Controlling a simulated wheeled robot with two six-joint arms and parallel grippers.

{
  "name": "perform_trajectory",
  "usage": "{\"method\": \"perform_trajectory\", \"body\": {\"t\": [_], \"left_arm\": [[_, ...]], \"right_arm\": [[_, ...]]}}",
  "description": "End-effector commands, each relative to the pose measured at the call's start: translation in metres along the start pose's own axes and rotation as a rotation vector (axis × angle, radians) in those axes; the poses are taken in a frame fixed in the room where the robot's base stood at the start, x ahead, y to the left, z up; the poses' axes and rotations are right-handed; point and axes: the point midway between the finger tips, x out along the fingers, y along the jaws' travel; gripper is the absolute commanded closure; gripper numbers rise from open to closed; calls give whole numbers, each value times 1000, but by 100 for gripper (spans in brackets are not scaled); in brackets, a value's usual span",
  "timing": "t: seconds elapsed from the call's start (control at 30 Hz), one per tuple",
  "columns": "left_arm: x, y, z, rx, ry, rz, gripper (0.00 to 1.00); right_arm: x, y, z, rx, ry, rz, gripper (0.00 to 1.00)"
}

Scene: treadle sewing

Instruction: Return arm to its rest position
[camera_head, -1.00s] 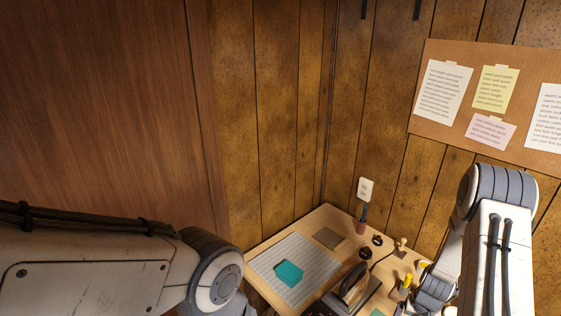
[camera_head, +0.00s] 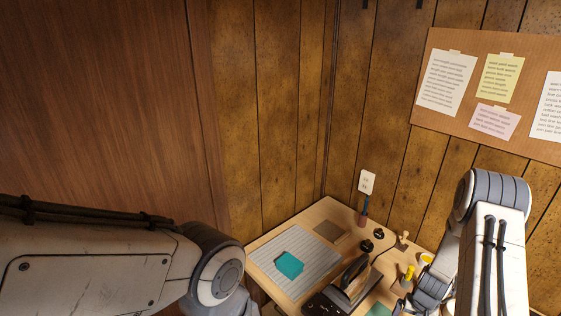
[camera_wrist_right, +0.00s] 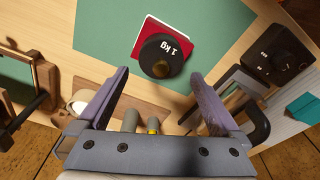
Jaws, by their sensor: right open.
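My right arm (camera_head: 492,245) comes down at the right of the head view, and its forearm end hangs over the right part of the table. In the right wrist view my right gripper (camera_wrist_right: 158,77) is open, with its two purple fingers apart and nothing between them. A black 1 kg weight (camera_wrist_right: 163,56) on a red booklet or pad (camera_wrist_right: 146,32) lies beyond the fingertips, on a green mat (camera_wrist_right: 104,32). My left arm (camera_head: 110,262) shows at the lower left, but its gripper is out of view.
Panelled walls and a corkboard (camera_head: 437,112) stand behind.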

Motion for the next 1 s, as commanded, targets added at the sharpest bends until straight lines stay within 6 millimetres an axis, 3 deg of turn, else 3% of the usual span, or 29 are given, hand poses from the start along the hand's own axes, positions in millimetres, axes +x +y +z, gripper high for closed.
{"method": "perform_trajectory", "body": {"t": [0.03,0.43,0.93,1.0], "left_arm": [[16,-1,2,-1,-3,0,0],[58,-4,4,-6,-3,0,0],[85,-6,6,-4,-3,0,0],[82,-6,6,-4,-3,0,0]], "right_arm": [[6,2,4,3,1,0,0],[-23,14,40,4,1,0,0],[-75,35,101,5,2,1,0],[-77,20,93,-38,0,-7,0]]}}
